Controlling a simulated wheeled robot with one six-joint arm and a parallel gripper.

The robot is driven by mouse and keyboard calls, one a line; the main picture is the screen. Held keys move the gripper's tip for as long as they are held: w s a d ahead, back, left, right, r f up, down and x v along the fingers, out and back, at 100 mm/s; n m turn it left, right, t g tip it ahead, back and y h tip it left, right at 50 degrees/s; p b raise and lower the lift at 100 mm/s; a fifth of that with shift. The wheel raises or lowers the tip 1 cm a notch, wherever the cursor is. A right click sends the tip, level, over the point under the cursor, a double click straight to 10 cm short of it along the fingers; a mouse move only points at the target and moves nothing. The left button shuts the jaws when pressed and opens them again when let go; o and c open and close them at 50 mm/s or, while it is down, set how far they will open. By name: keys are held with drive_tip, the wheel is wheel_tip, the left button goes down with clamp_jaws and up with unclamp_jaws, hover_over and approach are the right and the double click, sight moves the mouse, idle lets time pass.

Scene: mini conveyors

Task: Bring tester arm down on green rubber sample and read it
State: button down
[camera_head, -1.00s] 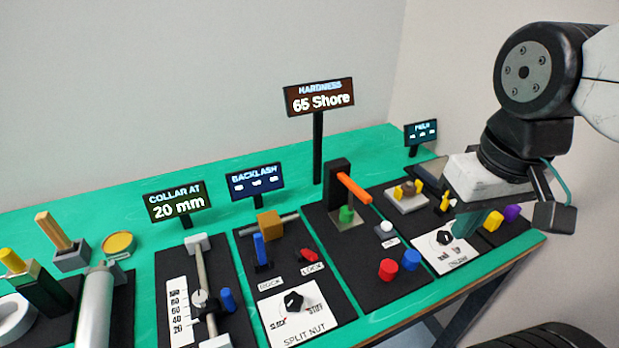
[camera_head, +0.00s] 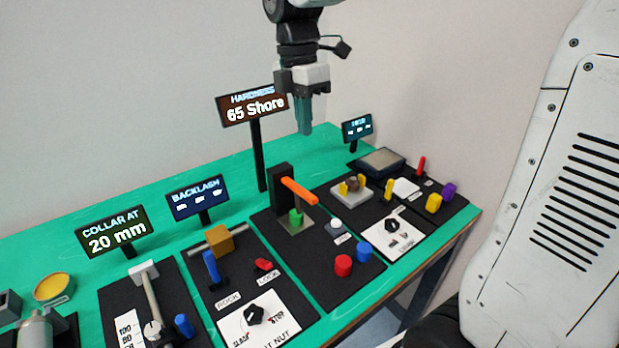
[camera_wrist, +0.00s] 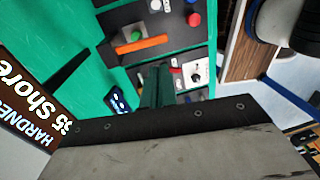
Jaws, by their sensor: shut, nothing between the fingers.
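The hardness tester stands on a black panel, with a black post (camera_head: 281,187) and an orange arm (camera_head: 300,191) reaching out to the right. The green rubber sample (camera_head: 296,216) sits on a small plate under that arm; whether they touch is not clear. The display (camera_head: 252,105) behind reads "HARDNESS 65 Shore". My gripper (camera_head: 304,128) is shut and empty, raised in the air above and behind the tester, fingers pointing down. In the wrist view the orange arm (camera_wrist: 142,44) and green sample (camera_wrist: 136,37) also show, beyond my gripper fingers (camera_wrist: 155,85).
Red (camera_head: 343,265) and blue (camera_head: 363,252) cylinders and a white knob (camera_head: 336,225) stand in front of the tester. The backlash panel, with a blue lever (camera_head: 211,268), lies to the left. A panel with a yellow-sided fixture (camera_head: 352,187) lies to the right.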

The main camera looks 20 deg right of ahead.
sight(312, 196)
drive_tip(key=f, duration=0.4)
drive_tip(key=s+f, duration=0.1)
drive_tip(key=f, duration=0.9)
drive_tip(key=shift+s+d, duration=0.15)
drive_tip(key=shift+s, duration=0.1)
drive_tip(key=shift+s+f, duration=0.4)
drive_tip(key=shift+f, duration=0.4)
drive_tip(key=shift+d, duration=0.1)
